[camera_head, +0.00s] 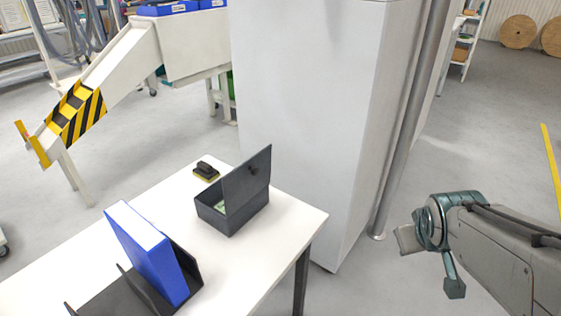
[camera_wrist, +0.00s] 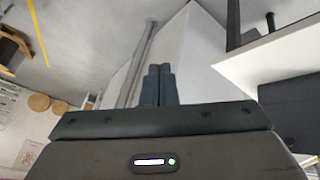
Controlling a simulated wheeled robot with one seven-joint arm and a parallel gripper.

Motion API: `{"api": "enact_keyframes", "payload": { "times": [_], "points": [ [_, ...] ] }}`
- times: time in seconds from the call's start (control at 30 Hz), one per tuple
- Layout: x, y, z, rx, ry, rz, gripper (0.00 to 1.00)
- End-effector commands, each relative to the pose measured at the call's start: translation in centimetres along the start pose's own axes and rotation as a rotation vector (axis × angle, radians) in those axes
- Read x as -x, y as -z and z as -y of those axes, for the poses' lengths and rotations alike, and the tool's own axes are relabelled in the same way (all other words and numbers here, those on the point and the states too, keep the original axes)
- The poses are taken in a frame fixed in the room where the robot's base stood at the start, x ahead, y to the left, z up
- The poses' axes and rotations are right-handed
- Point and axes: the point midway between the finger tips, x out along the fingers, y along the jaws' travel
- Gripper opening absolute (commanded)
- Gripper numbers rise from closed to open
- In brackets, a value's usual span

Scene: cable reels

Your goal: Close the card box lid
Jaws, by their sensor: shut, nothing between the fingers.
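The card box (camera_head: 232,205) is a dark grey box on the white table, near its right corner. Its lid (camera_head: 247,180) stands up, open, and a little green shows inside. My arm is at the right of the head view, over the floor, well apart from the box. My gripper's fingertips are unclear there; in the wrist view my gripper (camera_wrist: 158,84) shows two dark fingers together, shut and empty. The box is not clearly seen in the wrist view.
The white table (camera_head: 294,217) also holds a blue binder (camera_head: 150,250) in a black rack and a small brush (camera_head: 206,171). A large white cabinet (camera_head: 300,90) stands right behind the table, with a grey pole beside it. The floor at right is clear.

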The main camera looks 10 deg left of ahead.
Motion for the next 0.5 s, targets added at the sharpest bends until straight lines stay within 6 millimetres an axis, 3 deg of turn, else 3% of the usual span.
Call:
{"api": "enact_keyframes", "payload": {
  "times": [0.03,0.27,0.5],
  "points": [
    [-2.2,1.4,0.0,0.099,-0.023,-0.063,0.00],
    [-7.3,9.7,1.8,0.584,-0.113,-0.419,0.00],
    [-10.4,15.4,8.0,1.026,-0.157,-0.845,0.00]
  ]
}}
